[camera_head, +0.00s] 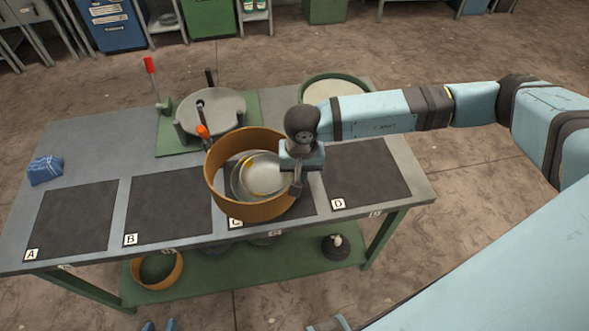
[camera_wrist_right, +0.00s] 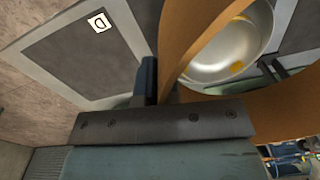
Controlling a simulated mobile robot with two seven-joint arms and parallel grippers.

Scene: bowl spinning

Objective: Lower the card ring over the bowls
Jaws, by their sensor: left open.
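The orange-brown card ring (camera_head: 262,209) is around the silver bowls (camera_head: 243,187) at mat C, as seen from above. The bowls show yellow marks inside the ring, and a bowl (camera_wrist_right: 232,52) also shows through it in the right wrist view. I cannot tell whether the ring's lower edge touches the table. My right gripper (camera_head: 297,185) is at the ring's right side. In the right wrist view its jaws (camera_wrist_right: 163,88) are shut on the ring's wall (camera_wrist_right: 192,45). My left gripper (camera_head: 160,325) is open and empty at the bottom edge, in front of the table.
The grey table (camera_head: 117,215) has dark mats A (camera_head: 75,218), B (camera_head: 168,203) and D (camera_head: 365,175), all bare. A round fixture (camera_head: 215,108) with an orange-tipped handle stands behind the ring. A green-rimmed basin (camera_head: 335,88) is at the back. A blue cloth (camera_head: 45,170) lies left.

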